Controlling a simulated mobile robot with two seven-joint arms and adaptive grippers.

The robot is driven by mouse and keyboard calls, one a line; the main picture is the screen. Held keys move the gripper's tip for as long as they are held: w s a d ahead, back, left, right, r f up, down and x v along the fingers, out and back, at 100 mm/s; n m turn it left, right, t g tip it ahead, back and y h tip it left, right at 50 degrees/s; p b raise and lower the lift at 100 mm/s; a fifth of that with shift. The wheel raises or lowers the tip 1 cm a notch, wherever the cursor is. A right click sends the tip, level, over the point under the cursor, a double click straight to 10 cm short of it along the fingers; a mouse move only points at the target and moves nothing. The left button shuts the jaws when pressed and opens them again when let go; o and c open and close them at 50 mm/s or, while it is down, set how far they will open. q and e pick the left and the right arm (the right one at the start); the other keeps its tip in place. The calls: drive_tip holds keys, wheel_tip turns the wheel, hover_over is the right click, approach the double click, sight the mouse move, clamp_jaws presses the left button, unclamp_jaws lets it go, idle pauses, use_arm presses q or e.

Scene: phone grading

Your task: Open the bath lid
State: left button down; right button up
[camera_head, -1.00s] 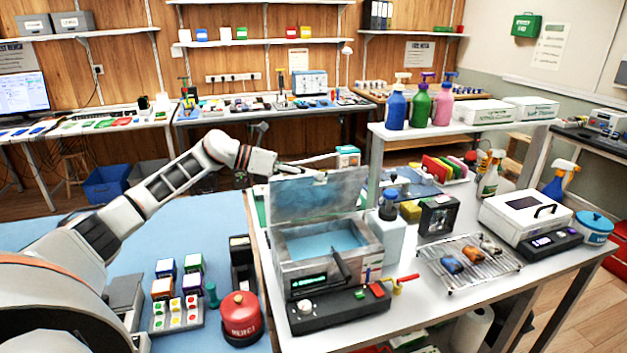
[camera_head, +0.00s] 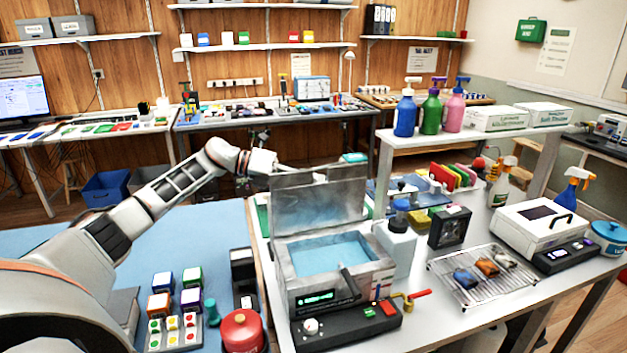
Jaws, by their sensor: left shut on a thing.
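The bath (camera_head: 345,283) is a metal box with blue liquid inside and a dark control base with a green display. Its metal lid (camera_head: 318,205) stands raised, upright along the back edge of the bath. My left gripper (camera_head: 318,177) is at the top edge of the lid, shut on it; the fingertips are small and partly hidden there. My right gripper is not in view.
A white bottle (camera_head: 396,245) stands close to the right of the bath. A wire rack (camera_head: 484,277) with several small items lies further right. A red pot (camera_head: 242,331) and small coloured boxes (camera_head: 175,290) are on the blue mat at left.

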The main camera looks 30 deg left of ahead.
use_arm(q)
drive_tip(key=c, duration=2.4)
unclamp_jaws()
drive_tip(key=shift+c, duration=0.2)
drive_tip(key=v, duration=1.2)
drive_tip(key=shift+d, duration=0.1)
